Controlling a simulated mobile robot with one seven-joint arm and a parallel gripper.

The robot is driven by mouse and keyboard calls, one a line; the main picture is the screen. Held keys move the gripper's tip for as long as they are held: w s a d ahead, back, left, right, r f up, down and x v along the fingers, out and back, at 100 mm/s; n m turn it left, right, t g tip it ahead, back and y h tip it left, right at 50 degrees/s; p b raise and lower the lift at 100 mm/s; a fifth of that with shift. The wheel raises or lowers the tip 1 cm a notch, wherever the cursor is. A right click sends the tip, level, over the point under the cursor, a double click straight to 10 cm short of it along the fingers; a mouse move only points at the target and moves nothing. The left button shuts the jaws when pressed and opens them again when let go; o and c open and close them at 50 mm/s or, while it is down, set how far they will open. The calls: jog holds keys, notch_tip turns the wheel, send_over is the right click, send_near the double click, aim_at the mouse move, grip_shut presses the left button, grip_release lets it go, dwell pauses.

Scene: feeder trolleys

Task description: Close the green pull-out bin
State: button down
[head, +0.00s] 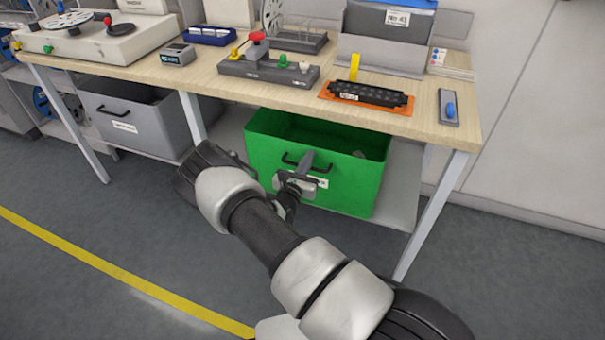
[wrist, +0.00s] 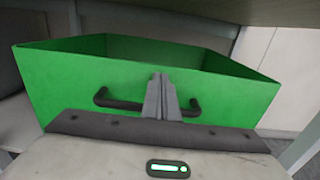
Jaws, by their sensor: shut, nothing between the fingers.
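The green pull-out bin (head: 352,188) sits under the workbench, pulled partly out so that its open top shows in front of the shelf. A dark handle and a white label are on its front wall. My gripper (head: 307,160) is shut and empty in front of the bin's front wall, by the handle. In the wrist view the green bin (wrist: 240,95) fills the middle, and the shut fingers (wrist: 160,80) stand in front of the handle (wrist: 107,100). I cannot tell whether the fingertips touch the bin.
The wooden workbench (head: 205,75) spans above, with a grey fixture block (head: 265,72), an orange mat (head: 330,97) and other parts on it. A grey bin (head: 128,120) is under the bench at left. A table leg (head: 432,215) stands right of the green bin. Floor in front is clear.

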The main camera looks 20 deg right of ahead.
jog(key=shift+x, duration=1.15)
jog(key=shift+r, duration=0.3)
jog(key=shift+a, duration=0.1)
